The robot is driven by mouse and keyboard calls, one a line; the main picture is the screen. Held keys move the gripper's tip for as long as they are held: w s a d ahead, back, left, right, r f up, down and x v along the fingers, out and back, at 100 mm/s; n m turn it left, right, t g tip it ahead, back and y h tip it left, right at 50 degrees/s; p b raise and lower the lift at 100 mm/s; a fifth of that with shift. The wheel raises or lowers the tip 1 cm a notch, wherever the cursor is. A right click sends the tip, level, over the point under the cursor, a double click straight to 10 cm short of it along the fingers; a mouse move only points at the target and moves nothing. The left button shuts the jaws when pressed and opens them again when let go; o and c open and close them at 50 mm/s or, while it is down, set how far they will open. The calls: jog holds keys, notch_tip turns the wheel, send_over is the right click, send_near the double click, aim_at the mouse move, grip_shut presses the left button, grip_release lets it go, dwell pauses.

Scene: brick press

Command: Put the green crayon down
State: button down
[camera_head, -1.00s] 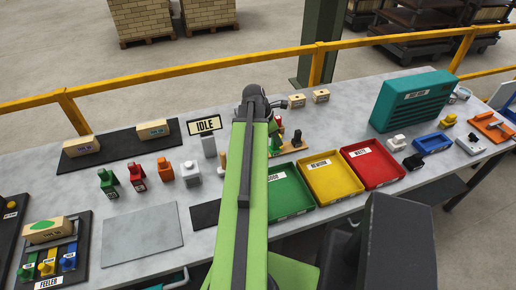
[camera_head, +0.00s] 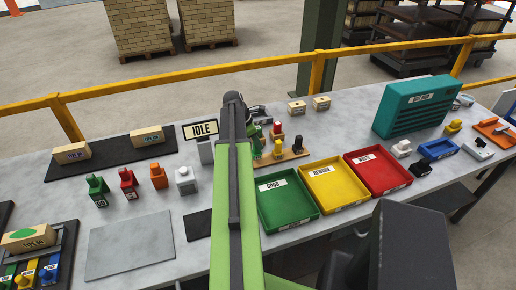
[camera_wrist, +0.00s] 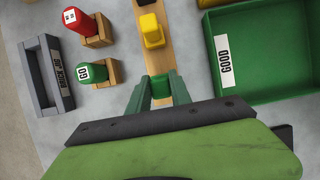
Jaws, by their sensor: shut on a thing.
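The green crayon (camera_wrist: 160,86) sits between the two fingers of my gripper (camera_wrist: 161,90), which is shut on it, in the wrist view. The crayon is over or at the near end of the wooden rack (camera_wrist: 155,53); whether it rests in the rack cannot be told. A yellow crayon (camera_wrist: 153,32) stands in the rack just beyond it. My arm hides most of the gripper there.
Left of the rack in the wrist view are a green GO piece (camera_wrist: 90,73), a red piece (camera_wrist: 80,22) and a grey jig (camera_wrist: 37,83).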

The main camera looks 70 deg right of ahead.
jog(key=shift+f+b, duration=0.85)
jog(key=shift+f, duration=0.7)
jog(key=c, duration=1.2)
grip_release()
jog(key=shift+r, duration=0.1)
jog(key=shift+o, duration=0.2)
jog(key=shift+r, duration=0.1)
jog(key=shift+r+p, duration=0.2)
jog(key=shift+p, duration=0.2)
jog(key=p+v, duration=1)
jog(key=v, duration=0.1)
jog(key=shift+r+p, duration=0.35)
jog(key=shift+p, duration=0.05)
jog(key=shift+w+a, duration=0.15)
